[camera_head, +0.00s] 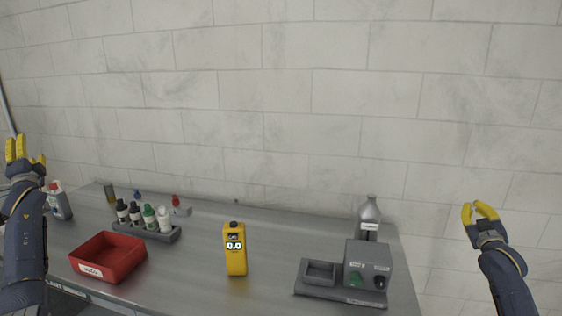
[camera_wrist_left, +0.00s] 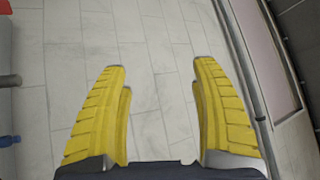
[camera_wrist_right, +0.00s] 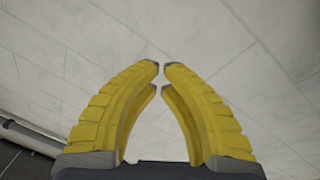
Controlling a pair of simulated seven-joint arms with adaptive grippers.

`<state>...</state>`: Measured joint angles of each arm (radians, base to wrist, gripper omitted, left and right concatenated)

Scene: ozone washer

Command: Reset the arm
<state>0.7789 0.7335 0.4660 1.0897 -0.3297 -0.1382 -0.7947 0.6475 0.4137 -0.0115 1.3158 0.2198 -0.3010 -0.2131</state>
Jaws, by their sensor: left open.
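My left gripper (camera_head: 16,142) is raised at the far left of the head view, above and left of the table. Its yellow fingers stand wide apart in the left wrist view (camera_wrist_left: 159,65), with nothing between them. My right gripper (camera_head: 476,207) is raised at the right of the head view, beyond the table's right edge. In the right wrist view (camera_wrist_right: 161,66) its fingers arch inward and the tips almost meet, with nothing held. Both grippers are clear of the objects on the table.
The grey table (camera_head: 200,275) holds a red bin (camera_head: 112,250), a rack (camera_head: 160,236) of several bottles, a yellow meter (camera_head: 235,255) reading 0.0, a grey device (camera_head: 367,262) and a silver bottle (camera_head: 369,212). A bare wall (camera_head: 300,110) lies behind.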

